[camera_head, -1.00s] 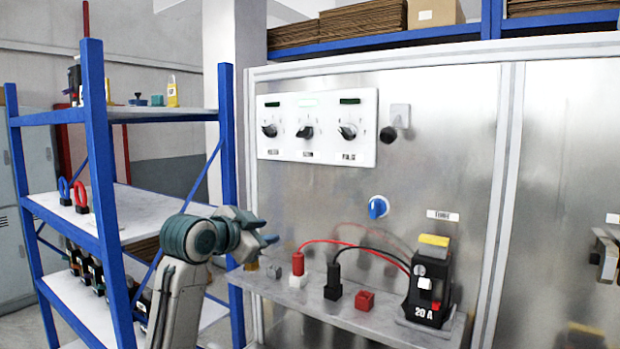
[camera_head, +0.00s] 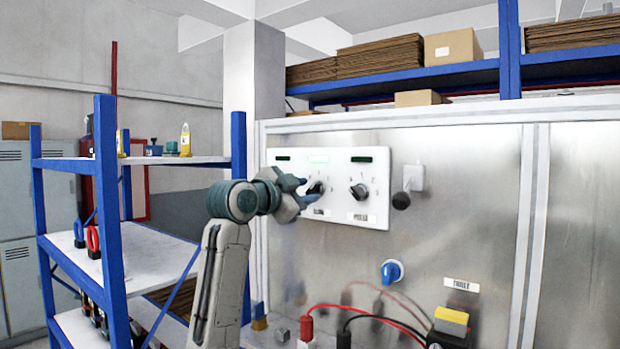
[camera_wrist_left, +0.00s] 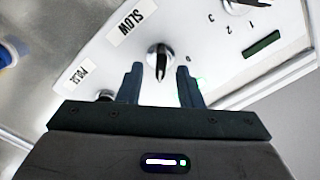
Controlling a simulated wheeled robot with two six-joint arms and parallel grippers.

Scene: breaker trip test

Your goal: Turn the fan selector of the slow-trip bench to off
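The white panel (camera_head: 285,212) carries a row of black selector knobs, each with a small display above. The middle selector (camera_head: 318,188) also shows in the wrist view (camera_wrist_left: 160,58), beside a label reading SLOW (camera_wrist_left: 131,22). My left gripper (camera_head: 307,189) is in front of it and covers part of it and the left selector. In the wrist view my left gripper (camera_wrist_left: 160,82) is open, with one finger on each side of the middle knob in the picture. I cannot tell how deep the tips reach. The right selector (camera_head: 359,191) is clear. My right gripper is out of view.
A dark round knob (camera_head: 401,200) and a blue knob (camera_head: 391,271) sit on the metal wall right of and below the panel. Red and black leads (camera_head: 378,318) run along the bench below. A blue shelf rack (camera_head: 108,215) stands to the left.

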